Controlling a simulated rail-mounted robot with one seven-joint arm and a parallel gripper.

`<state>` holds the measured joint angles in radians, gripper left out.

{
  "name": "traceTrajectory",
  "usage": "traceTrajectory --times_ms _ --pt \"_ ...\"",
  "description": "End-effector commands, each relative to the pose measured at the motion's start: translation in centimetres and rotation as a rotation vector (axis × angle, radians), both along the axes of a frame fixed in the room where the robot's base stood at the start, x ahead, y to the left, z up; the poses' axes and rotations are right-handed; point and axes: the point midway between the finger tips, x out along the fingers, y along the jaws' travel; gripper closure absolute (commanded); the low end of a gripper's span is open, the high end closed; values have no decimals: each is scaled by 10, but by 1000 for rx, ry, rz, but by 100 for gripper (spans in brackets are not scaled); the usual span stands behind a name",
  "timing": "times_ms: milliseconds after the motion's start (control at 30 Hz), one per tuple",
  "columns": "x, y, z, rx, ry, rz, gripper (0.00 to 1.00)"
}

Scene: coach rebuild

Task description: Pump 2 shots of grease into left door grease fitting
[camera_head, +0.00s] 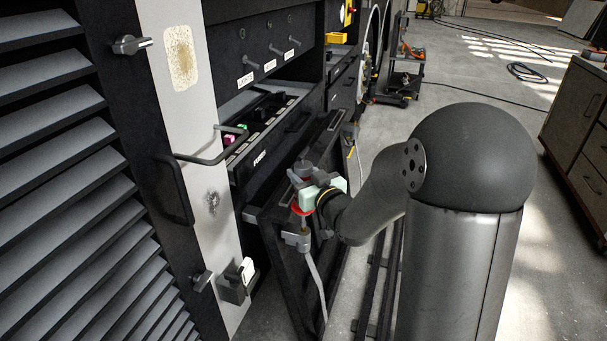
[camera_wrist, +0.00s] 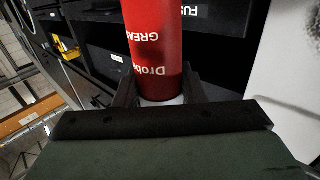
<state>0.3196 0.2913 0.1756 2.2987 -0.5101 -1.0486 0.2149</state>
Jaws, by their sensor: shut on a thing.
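My gripper (camera_head: 318,192) is shut on a red grease gun (camera_head: 300,209). In the wrist view the gun's red barrel (camera_wrist: 152,45), with white lettering partly reading "GREA", stands between the two dark fingers (camera_wrist: 157,92). In the head view the gun is mostly hidden by the gripper, with grey parts above it and a grey bracket-like part below. The louvred door (camera_head: 60,150) fills the left, beside a pale post (camera_head: 180,100). A dark smudge with a small spot (camera_head: 212,202) marks the post; I cannot tell whether this is the grease fitting.
A dark open panel (camera_head: 285,270) stands below the gripper. A tool cart (camera_head: 405,75) is farther back.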

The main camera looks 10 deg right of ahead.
Motion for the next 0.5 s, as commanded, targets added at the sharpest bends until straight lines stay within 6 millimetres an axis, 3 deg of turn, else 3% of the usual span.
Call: traceTrajectory --times_ms 500 --pt "0 0 -7 0 -1 0 90"
